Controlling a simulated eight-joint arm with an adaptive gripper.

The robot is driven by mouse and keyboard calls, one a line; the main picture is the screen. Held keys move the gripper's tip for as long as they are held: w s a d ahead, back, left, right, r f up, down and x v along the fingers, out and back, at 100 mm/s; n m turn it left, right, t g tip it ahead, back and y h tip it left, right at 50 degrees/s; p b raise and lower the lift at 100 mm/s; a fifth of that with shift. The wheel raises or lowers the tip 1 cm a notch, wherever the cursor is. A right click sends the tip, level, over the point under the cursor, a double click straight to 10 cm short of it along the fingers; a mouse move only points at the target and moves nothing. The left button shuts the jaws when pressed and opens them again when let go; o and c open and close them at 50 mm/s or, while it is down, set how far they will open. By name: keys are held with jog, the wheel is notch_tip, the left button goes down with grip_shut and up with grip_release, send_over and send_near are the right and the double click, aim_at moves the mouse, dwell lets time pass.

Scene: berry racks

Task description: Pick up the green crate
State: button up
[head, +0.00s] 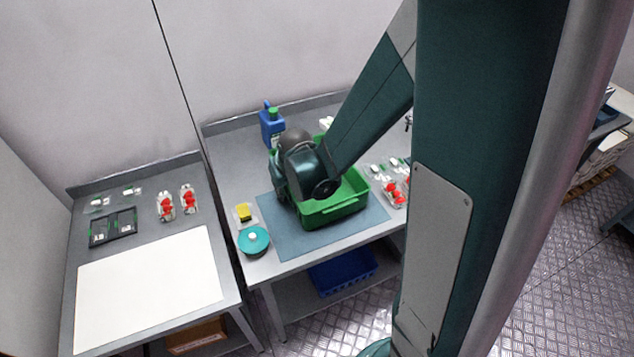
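The green crate (336,212) stands upright on a blue-grey mat (276,236) on the middle table, in the head view. My arm reaches down from the upper right, and its wrist covers the crate's left and back parts. My gripper (281,180) is at the crate's left side, mostly hidden behind my own wrist. I cannot see its fingertips clearly, nor whether they touch the crate wall. The crate's front wall and right rim show.
A blue jug (271,125) stands behind the crate. A teal round pot (254,240) and a yellow sponge (244,212) are at the left. Red berry packs (395,192) lie to the right. A blue crate (342,271) sits on the lower shelf. A white board (150,288) covers the left table's front.

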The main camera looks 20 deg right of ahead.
grip_shut()
jog(key=shift+r, duration=0.15)
dwell(0.4)
jog(key=shift+r+p, duration=0.7)
jog(key=shift+r, duration=4.15)
